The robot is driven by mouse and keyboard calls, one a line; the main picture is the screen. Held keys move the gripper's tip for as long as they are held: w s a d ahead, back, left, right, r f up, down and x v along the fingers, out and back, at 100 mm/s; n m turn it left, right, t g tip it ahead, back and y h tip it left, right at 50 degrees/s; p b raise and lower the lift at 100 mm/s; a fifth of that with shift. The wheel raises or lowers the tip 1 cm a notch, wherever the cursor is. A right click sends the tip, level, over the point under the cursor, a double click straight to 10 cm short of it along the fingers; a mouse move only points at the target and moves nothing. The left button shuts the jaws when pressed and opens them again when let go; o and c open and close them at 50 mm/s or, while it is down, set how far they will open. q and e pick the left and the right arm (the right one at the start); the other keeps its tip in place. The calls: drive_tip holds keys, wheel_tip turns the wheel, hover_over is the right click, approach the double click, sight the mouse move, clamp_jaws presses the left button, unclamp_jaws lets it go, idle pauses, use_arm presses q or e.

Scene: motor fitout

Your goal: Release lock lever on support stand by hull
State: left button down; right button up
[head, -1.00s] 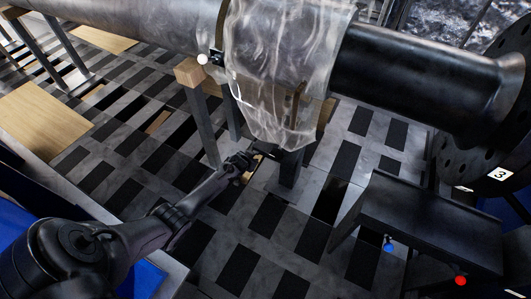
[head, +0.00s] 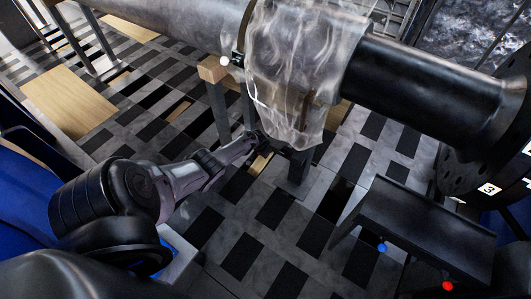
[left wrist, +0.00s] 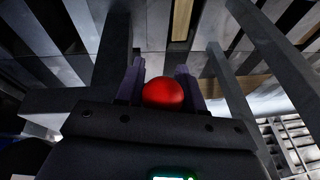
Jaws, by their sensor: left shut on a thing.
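A red ball knob (left wrist: 163,93) shows between the fingers of my left gripper (left wrist: 163,80) in the left wrist view. The fingers are shut on it. In the head view my left gripper (head: 258,142) is low beside the support stand (head: 300,172), under the large pipe-like hull (head: 425,70). The knob cannot be made out there, and the lever under it is hidden. A translucent plastic sheet (head: 290,75) drapes over the hull and partly covers the stand's top. My right gripper is not in view.
A wood-topped stand (head: 212,68) with a white ball (head: 224,60) is left of the sheet. The checkered floor (head: 265,240) between is clear.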

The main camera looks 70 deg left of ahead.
use_arm(q)
drive_tip(key=c, duration=0.8)
unclamp_jaws()
drive_tip(key=shift+s+d+r+p, duration=0.1)
drive_tip(key=shift+r+p, duration=0.55)
drive_tip(key=shift+p, duration=0.05)
drive_tip(key=p+v, duration=0.6)
drive_tip(key=v, duration=0.2)
drive_tip(key=shift+p, duration=0.4)
drive_tip(key=shift+s+d+r+p, duration=0.1)
drive_tip(key=shift+d+r+p, duration=0.1)
drive_tip(key=shift+r, duration=0.1)
drive_tip(key=shift+s+d+r+p, duration=0.1)
drive_tip(key=shift+s+r+p, duration=0.1)
drive_tip(key=shift+r, duration=0.15)
